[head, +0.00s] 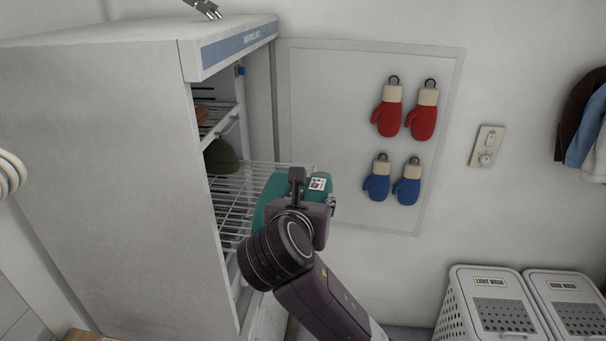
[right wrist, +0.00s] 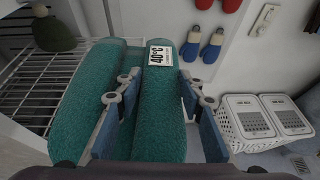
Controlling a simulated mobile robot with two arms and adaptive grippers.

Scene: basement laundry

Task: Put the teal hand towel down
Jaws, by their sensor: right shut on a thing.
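The teal hand towel (head: 274,186) is folded or rolled, with a white label, at the front of a wire shelf (head: 240,178) in the open cabinet. In the right wrist view the towel (right wrist: 88,98) shows two thick folds, with "40°C" on the label. My right gripper (head: 312,196) is shut on the towel; in the right wrist view its fingers (right wrist: 160,82) are on either side of the right fold. I cannot tell whether the towel touches the shelf. The gripper hides part of the towel. My left gripper is not in view.
The white cabinet (head: 110,150) stands at the left, with a dark green cap-like thing (head: 221,156) at the back of the wire shelf and an upper shelf (head: 218,122) above. Mittens (head: 388,110) hang on the wall board. Two white hampers (head: 482,300) stand at lower right.

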